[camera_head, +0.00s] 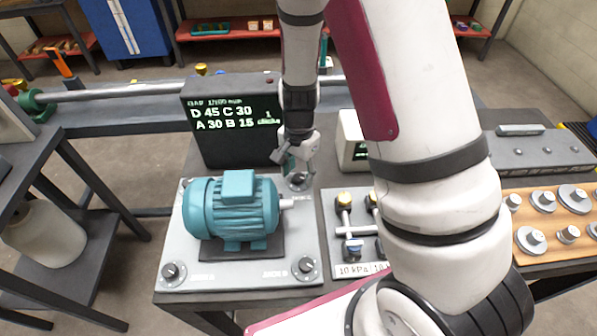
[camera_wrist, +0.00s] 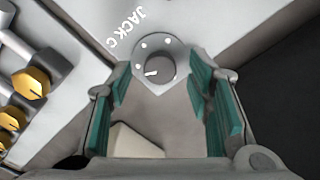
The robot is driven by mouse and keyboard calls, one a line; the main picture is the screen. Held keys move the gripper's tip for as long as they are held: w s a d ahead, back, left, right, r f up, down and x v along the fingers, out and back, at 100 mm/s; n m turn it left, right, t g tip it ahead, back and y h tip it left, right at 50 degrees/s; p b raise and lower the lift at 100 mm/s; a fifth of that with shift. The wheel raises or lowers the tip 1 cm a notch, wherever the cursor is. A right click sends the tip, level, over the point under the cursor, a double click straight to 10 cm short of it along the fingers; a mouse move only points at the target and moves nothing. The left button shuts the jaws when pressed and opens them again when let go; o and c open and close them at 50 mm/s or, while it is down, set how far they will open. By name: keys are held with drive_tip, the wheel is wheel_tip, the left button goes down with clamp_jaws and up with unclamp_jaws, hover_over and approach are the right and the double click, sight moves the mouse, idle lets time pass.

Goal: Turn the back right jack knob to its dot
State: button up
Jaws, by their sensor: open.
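The back right jack knob (camera_head: 299,182) sits on the grey base plate (camera_head: 180,240), behind the shaft end of the teal motor (camera_head: 232,208). In the wrist view the knob (camera_wrist: 155,68) is a round grey dial beside the label "JACK C". It has a white pointer mark on it and small white dots on the plate around it. My gripper (camera_head: 297,163) is above the knob, pointing down. Its teal-padded fingers are open, one on each side of the knob in the wrist view, with gaps showing. Whether they reach knob height I cannot tell.
A dark display box (camera_head: 232,122) reading "D 45 C 30, A 30 B 15 clicks" stands just behind the motor. Front jack knobs (camera_head: 173,272) sit at the plate's corners. A gauge board with yellow-capped valves (camera_head: 344,199) is close on the right.

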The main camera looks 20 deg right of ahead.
drive_tip(key=shift+f, duration=0.3)
clamp_jaws()
drive_tip(key=shift+n, duration=0.3)
drive_tip(key=n, duration=1.1)
idle(0.6)
